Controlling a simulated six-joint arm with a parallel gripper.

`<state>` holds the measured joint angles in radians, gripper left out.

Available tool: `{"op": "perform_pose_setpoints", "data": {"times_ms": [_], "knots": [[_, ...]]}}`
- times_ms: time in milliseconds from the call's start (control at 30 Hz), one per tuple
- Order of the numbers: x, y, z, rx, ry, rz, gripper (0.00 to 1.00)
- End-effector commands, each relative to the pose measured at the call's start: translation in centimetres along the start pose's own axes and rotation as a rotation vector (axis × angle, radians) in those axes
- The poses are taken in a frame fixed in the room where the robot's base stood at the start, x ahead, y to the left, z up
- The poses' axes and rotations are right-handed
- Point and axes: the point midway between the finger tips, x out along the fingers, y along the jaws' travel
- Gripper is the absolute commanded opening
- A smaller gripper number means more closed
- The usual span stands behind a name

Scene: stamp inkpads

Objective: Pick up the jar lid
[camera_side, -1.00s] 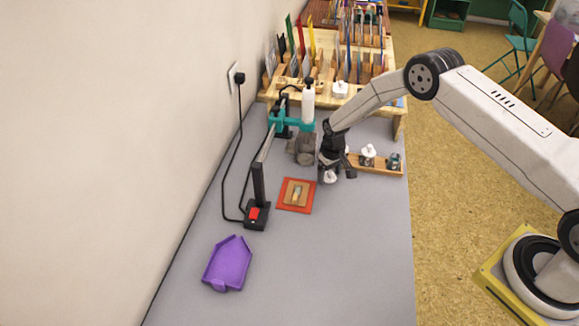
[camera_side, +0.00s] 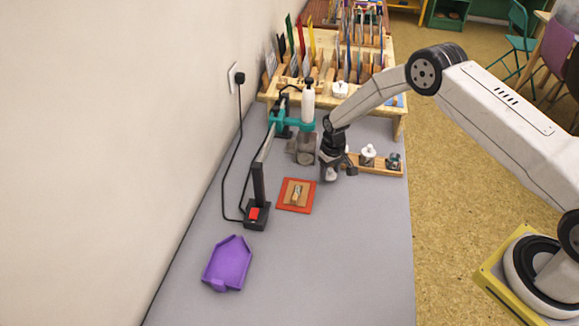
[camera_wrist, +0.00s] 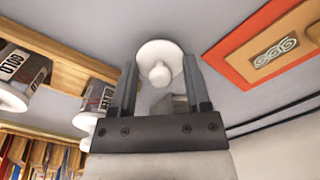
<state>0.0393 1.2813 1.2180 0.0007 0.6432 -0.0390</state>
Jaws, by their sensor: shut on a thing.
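The jar lid (camera_wrist: 160,50) is a round white disc with a small knob in the middle. In the wrist view it sits between the two dark fingers of my gripper (camera_wrist: 160,72), one finger on each side. My gripper (camera_side: 335,170) is shut on it. In the side view the white lid (camera_side: 331,174) shows small at the fingertips, partly hidden by them. I cannot tell whether it touches the table.
A wooden rack (camera_side: 380,170) with labelled jars stands just right of my gripper. A red-orange mat with a stamp piece (camera_side: 295,195) lies left of it. A grey block under a teal press (camera_side: 305,150) is close behind. A purple tray (camera_side: 228,264) lies at front left.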

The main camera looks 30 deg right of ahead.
Motion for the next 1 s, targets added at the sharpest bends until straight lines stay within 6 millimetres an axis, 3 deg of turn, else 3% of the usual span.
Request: {"op": "perform_pose_setpoints", "data": {"times_ms": [167,367,733,1000], "knots": [[-2.0,0.0,-0.1,0.000,0.003,0.001,0.08],[-3.7,0.0,1.4,0.000,0.001,0.001,0.08],[-8.0,-0.1,5.0,0.000,0.003,0.001,0.08],[-9.6,-0.3,8.7,0.000,0.001,0.000,0.08]]}}
